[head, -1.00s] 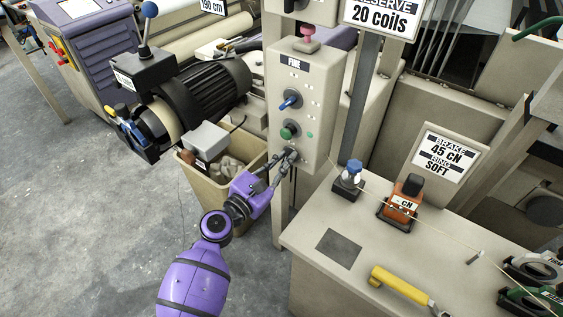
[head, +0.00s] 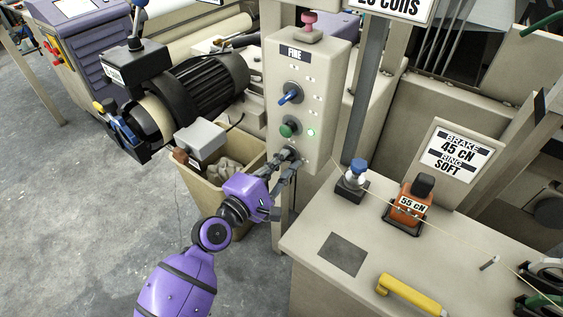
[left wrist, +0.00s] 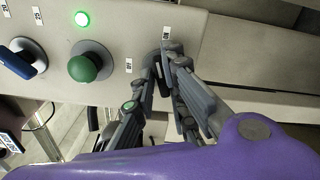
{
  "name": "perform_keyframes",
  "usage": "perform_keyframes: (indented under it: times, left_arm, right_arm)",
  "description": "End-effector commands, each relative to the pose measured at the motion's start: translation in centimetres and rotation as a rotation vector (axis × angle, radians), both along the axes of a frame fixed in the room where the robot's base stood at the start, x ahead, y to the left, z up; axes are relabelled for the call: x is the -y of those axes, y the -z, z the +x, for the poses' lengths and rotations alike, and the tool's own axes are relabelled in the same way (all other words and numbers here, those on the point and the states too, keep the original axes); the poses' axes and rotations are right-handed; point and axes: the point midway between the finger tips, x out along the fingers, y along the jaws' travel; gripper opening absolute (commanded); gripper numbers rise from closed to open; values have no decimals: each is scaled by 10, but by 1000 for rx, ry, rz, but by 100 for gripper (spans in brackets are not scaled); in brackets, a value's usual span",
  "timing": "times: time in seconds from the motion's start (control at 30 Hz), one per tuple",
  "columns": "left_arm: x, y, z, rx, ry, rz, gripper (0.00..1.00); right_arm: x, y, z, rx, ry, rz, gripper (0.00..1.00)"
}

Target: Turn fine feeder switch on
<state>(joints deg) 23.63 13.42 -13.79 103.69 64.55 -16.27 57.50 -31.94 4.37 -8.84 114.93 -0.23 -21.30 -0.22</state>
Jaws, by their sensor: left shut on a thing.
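The feeder box labelled FINE (head: 332,85) stands upright in the middle of the head view. It carries a blue knob (head: 289,95), a green button (head: 288,129) and a lit green lamp (head: 311,132). The lamp also glows in the left wrist view (left wrist: 81,19), beside the green button (left wrist: 86,66). My left gripper (head: 289,157) is at the lower front of the box, below the green button. Its fingers are shut on a dark switch (left wrist: 153,58), mostly hidden between the fingertips. A small ON label (left wrist: 166,33) sits next to it. My right gripper is not in view.
A bin (head: 215,190) stands left of the box, and a motor (head: 200,85) is above it. A table (head: 310,265) at the right holds a blue-topped device (head: 355,180), an orange device (head: 410,205) and a yellow-handled tool (head: 408,295). Floor is clear at the left.

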Motion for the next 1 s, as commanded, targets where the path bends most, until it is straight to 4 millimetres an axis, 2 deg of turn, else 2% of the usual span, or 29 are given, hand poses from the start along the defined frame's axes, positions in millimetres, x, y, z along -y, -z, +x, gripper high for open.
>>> perform_keyframes:
  times: [0.03, 0.47, 1.0]
  left_arm:
    - [3, 8, -3, 11, 10, 38, 0]
    - [1, 10, -3, 158, 8, 246, 0]
    - [1, 11, -3, 189, 9, 293, 0]
  right_arm:
    - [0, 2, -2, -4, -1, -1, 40]
    - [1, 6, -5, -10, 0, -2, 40]
    - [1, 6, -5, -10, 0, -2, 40]
